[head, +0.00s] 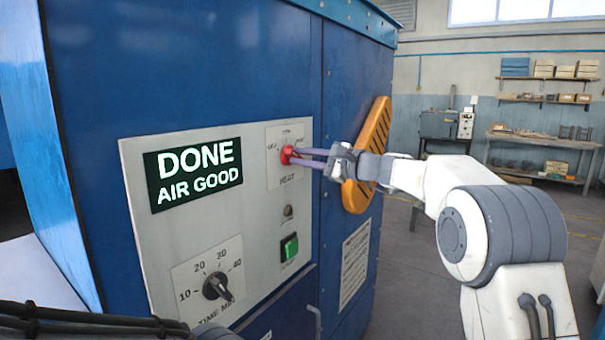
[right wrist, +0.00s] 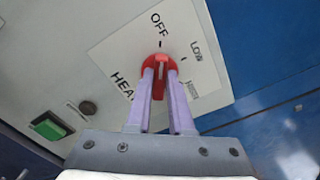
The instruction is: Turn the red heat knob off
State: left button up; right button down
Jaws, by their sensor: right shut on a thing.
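The red heat knob (head: 286,155) sits on a pale HEAT plate on the dryer's front panel. My right gripper (head: 297,156) reaches it from the right, with its two purple fingers shut on it. In the right wrist view the knob (right wrist: 161,65) shows between and just beyond the fingertips (right wrist: 162,78). A white line on the knob points up, roughly toward the tick mark near OFF (right wrist: 158,20); LOW (right wrist: 197,48) is to the right.
A display (head: 196,174) reads DONE, AIR GOOD. Below are a green switch (head: 289,247) and a black timer knob (head: 217,287). An orange handle (head: 369,140) stands out on the dryer just behind my right gripper. Shelves (head: 550,80) and a bench are far behind.

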jog(key=shift+n+b, duration=0.5)
jog(key=shift+b, duration=0.05)
jog(key=c, duration=0.8)
grip_release()
jog(key=b+v, duration=0.2)
jog(key=v, duration=0.8)
jog(key=shift+s+d+b, duration=0.15)
jog(key=shift+d+b, duration=0.1)
jog(key=shift+b, duration=0.1)
